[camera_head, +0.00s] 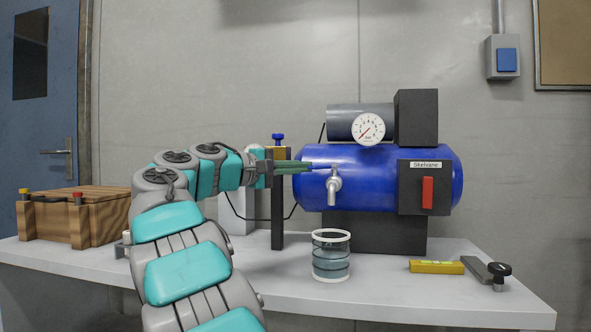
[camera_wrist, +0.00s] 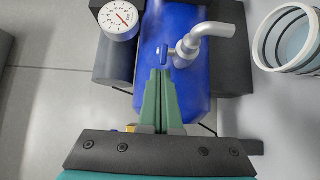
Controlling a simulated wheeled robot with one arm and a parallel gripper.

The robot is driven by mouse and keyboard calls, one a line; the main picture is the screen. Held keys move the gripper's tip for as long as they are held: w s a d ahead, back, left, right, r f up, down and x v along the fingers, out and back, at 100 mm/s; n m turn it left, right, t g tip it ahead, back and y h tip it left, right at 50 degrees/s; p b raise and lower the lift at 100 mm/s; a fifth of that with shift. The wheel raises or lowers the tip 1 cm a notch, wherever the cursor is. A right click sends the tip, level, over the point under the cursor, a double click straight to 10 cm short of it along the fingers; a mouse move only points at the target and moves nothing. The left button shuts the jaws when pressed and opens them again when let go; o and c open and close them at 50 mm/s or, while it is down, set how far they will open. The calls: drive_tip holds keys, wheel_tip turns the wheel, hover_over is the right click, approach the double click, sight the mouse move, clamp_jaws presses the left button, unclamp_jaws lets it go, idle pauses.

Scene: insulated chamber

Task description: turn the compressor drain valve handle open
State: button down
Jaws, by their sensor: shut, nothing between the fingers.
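The compressor's blue tank (camera_head: 390,183) lies on its side on a dark base on the bench. A silver drain valve (camera_head: 334,192) with a downturned spout sticks out from its front left. In the wrist view the valve body (camera_wrist: 189,47) is right of centre, and its small blue handle (camera_wrist: 162,57) stands just beyond my fingertips. My gripper (camera_head: 309,167) reaches in from the left, its green fingers shut and empty. In the wrist view its fingertips (camera_wrist: 159,74) are right by the handle's near end; I cannot tell whether they touch.
A clear banded jar (camera_head: 331,262) stands on the bench below the valve. A pressure gauge (camera_head: 369,129) and a red switch (camera_head: 427,192) are on the compressor. A yellow level (camera_head: 436,267) lies at right, a wooden crate (camera_head: 90,222) at left.

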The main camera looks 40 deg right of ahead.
sight(310, 168)
drive_tip(key=shift+s+n+t+b, duration=0.6)
drive_tip(key=shift+s+n+t, duration=0.2)
drive_tip(key=shift+t, duration=0.5)
drive_tip(key=shift+s+n+t+y, duration=0.3)
drive_tip(key=shift+s+n+t, duration=0.5)
drive_tip(key=shift+t, duration=0.6)
drive_tip(key=shift+s+d+n+t+y, duration=0.15)
drive_tip(key=shift+s+n+t+y, duration=0.25)
drive_tip(key=shift+n+t, duration=0.45)
drive_tip(key=shift+s+d+n+t+y, duration=0.1)
drive_tip(key=shift+s+n+t+y, duration=0.3)
drive_tip(key=shift+t, duration=0.65)
drive_tip(key=shift+s+n, duration=0.1)
drive_tip(key=shift+n, duration=0.15)
